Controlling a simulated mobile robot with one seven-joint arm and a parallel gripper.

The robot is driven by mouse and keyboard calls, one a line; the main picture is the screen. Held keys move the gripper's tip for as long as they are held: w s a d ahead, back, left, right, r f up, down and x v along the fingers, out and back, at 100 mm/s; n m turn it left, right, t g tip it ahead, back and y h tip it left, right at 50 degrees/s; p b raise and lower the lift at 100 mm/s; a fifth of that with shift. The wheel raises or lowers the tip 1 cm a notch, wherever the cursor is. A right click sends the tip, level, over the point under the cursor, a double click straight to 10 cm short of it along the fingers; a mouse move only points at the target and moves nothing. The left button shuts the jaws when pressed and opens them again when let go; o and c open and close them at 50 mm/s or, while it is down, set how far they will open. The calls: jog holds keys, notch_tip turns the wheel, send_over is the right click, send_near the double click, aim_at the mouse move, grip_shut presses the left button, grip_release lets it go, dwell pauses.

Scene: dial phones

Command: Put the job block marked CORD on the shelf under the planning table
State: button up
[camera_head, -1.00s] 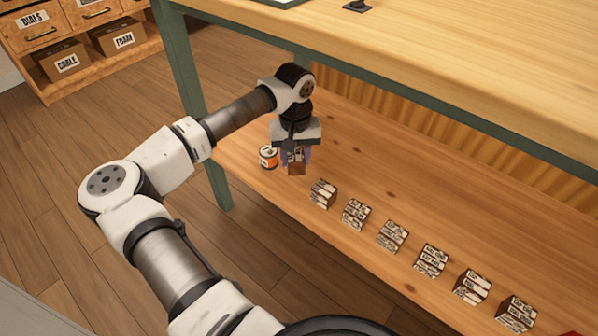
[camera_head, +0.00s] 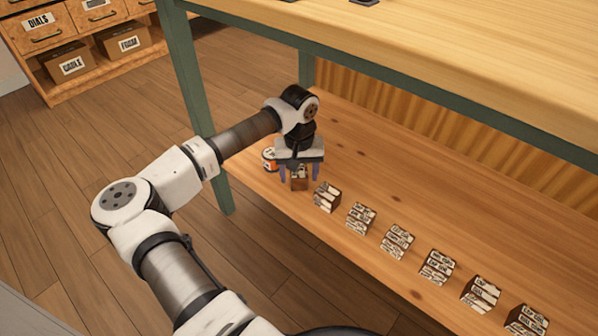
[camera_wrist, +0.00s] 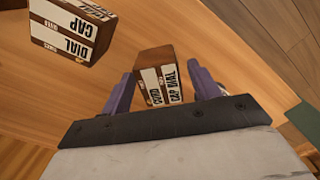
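The dark brown job block marked CORD (camera_head: 299,184) sits on the shelf (camera_head: 400,190) under the planning table (camera_head: 480,60), at the left end of a row of similar blocks. My gripper (camera_head: 300,175) is over this block, with a purple finger on either side. In the wrist view the fingers of my gripper (camera_wrist: 160,74) stand spread, with narrow gaps to the block.
A labelled block (camera_head: 327,196) is close on the right, and several more run toward the lower right. A green table leg (camera_head: 200,110) stands left. The shelf behind the row is clear.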

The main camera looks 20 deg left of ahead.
aim_at(299, 171)
notch_tip(299, 171, up, 8)
jog(key=p, duration=0.3)
jog(key=shift+f, duration=0.1)
